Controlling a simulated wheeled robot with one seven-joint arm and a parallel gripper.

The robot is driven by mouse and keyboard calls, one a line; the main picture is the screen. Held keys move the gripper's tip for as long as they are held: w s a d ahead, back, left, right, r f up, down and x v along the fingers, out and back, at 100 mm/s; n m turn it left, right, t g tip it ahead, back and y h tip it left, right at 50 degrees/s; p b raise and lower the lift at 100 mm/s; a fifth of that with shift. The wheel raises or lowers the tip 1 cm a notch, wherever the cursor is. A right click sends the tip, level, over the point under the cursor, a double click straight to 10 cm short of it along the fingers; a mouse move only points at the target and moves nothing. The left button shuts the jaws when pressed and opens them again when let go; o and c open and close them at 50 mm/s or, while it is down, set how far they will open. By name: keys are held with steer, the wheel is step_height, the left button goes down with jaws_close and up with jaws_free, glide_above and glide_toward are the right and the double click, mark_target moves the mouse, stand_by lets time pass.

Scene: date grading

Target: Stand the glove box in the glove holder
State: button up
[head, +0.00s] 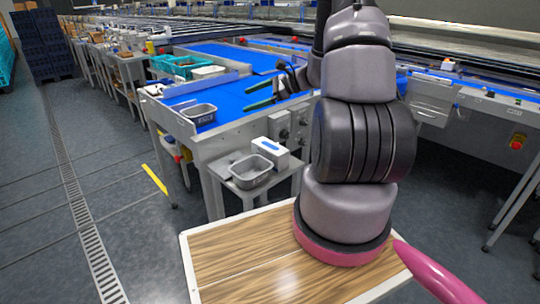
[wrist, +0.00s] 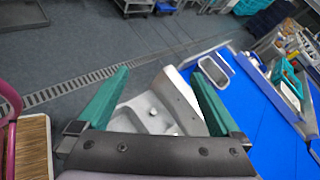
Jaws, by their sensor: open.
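The glove box looks to be the small white box with blue on it (head: 271,152), on the low steel side stand (head: 232,184) in the head view. It lies right behind a grey metal tray (head: 252,171). My gripper (head: 247,98), with two green fingers, is open and empty above the blue belt table, higher than the white box and apart from it. In the wrist view my gripper (wrist: 160,72) shows its fingers wide apart, with pale steel surfaces below. I cannot pick out the glove holder for certain, and I cannot make out the box in the wrist view.
Another grey tray (head: 198,113) sits at the near left of the blue belt table (head: 220,103); it also shows in the wrist view (wrist: 215,70). Teal crates (head: 186,66) stand farther back. The floor (head: 110,170) to the left is clear, with a drain grate (head: 75,195).

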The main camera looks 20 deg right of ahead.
steer(key=w+d+f+m+t+h, duration=0.1)
steer(key=d+f+m+t, duration=0.1)
steer(key=d+f+m, duration=0.3)
steer(key=w+d+f+m+t+h, duration=0.15)
steer(key=d+f, duration=0.25)
steer(key=f, duration=0.4)
steer(key=m+t+h, duration=0.2)
steer(key=m+h, duration=0.2)
steer(key=m, duration=0.1)
glide_toward(281, 151)
steer(key=w+a, duration=0.2)
steer(key=w, duration=0.2)
steer(key=shift+w+d+f, duration=0.1)
steer(key=shift+d+f, duration=0.15)
steer(key=shift+f, duration=0.6)
steer(key=x, duration=0.5)
steer(key=shift+x, duration=2.75)
steer(key=shift+r, duration=0.2)
jaws_close()
